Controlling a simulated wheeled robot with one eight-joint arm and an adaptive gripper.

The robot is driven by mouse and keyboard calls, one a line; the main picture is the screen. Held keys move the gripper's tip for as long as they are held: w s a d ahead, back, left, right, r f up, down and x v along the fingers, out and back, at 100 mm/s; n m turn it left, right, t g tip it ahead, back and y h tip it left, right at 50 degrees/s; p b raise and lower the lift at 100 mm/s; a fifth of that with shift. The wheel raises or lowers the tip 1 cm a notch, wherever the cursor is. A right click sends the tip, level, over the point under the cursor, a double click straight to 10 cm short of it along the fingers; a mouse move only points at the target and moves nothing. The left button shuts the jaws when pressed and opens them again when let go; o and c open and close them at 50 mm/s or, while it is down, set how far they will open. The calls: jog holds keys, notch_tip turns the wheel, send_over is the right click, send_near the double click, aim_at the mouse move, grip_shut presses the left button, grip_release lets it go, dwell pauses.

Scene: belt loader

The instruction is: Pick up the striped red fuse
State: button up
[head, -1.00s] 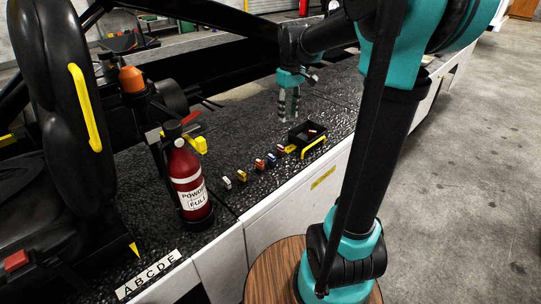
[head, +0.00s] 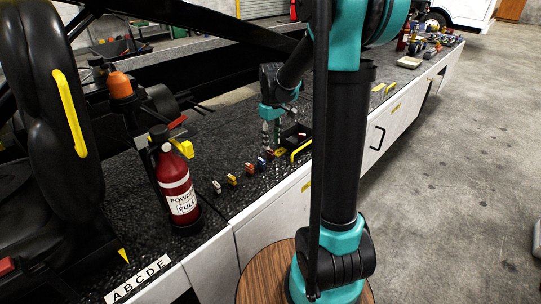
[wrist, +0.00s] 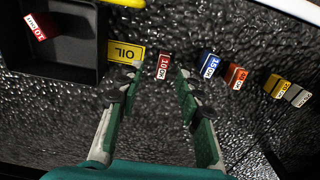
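A red fuse (wrist: 164,66) with a white label lies on the black textured surface; in the wrist view it shows between and just beyond my fingertips. I cannot make out stripes on it. Another red fuse (wrist: 40,27) with a white label lies in the black tray (wrist: 62,72). My gripper (wrist: 160,80) is open and empty, its two fingers apart.
A blue fuse (wrist: 208,66), an orange fuse (wrist: 236,77), a yellow fuse (wrist: 277,86) and a grey fuse (wrist: 298,95) continue the row rightward in the wrist view. A yellow OIL label (wrist: 126,52) lies beside the tray. A red extinguisher (head: 176,190) stands at the left.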

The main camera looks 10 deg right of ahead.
aim_at(271, 150)
jog(key=shift+a+f, duration=0.2)
jog(key=shift+f, duration=2.45)
jog(key=shift+c, duration=0.3)
grip_shut()
